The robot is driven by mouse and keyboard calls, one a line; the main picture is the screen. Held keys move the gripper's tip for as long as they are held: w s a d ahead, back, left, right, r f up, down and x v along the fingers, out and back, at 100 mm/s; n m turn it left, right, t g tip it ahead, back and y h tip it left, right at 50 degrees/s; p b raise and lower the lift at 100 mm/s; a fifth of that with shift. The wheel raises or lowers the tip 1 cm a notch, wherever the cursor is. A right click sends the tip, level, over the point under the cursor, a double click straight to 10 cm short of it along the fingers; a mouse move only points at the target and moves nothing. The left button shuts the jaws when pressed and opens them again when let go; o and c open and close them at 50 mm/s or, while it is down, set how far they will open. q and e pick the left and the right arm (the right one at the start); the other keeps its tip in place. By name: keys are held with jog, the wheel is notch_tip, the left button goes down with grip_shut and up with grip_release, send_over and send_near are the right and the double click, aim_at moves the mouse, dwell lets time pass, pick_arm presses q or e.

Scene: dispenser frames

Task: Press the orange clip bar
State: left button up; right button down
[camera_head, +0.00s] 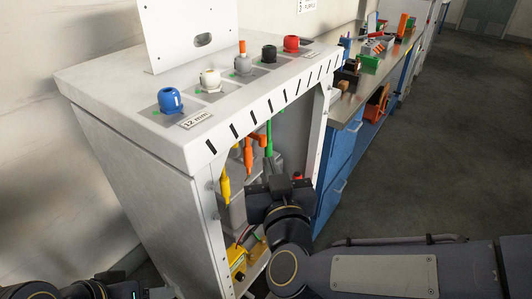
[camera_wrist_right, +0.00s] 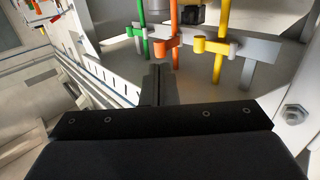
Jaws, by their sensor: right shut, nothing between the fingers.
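The orange clip bar (camera_head: 248,157) hangs inside the dispenser cabinet's open front, between a yellow clip bar (camera_head: 224,182) and a green one (camera_head: 268,138). In the right wrist view the orange bar (camera_wrist_right: 173,36) stands between the green (camera_wrist_right: 145,42) and the yellow (camera_wrist_right: 219,58). My right gripper (camera_head: 275,184) is at the cabinet opening, below and a little right of the orange bar in the head view. Its closed fingers (camera_wrist_right: 155,84) point towards the bars, empty, with a visible gap to the orange bar. Part of my left arm shows at the bottom left; its gripper fingers do not show.
The white cabinet (camera_head: 135,150) has colored knobs on top, and its side posts frame the opening. A yellow box (camera_head: 236,262) sits low inside. A blue workbench (camera_head: 337,165) with tools stands right behind. The floor (camera_head: 440,150) at right is clear.

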aim_at(265, 143)
jog(key=w, duration=0.5)
jog(key=shift+w+a, duration=0.1)
jog(key=shift+a, duration=0.3)
jog(key=shift+d+f+b, duration=0.1)
jog(key=shift+d+b, duration=0.1)
jog(key=shift+b, duration=0.2)
jog(key=shift+w+d+n+y, duration=0.1)
jog(key=shift+w+n+y, duration=0.05)
jog(key=shift+n+y, duration=0.2)
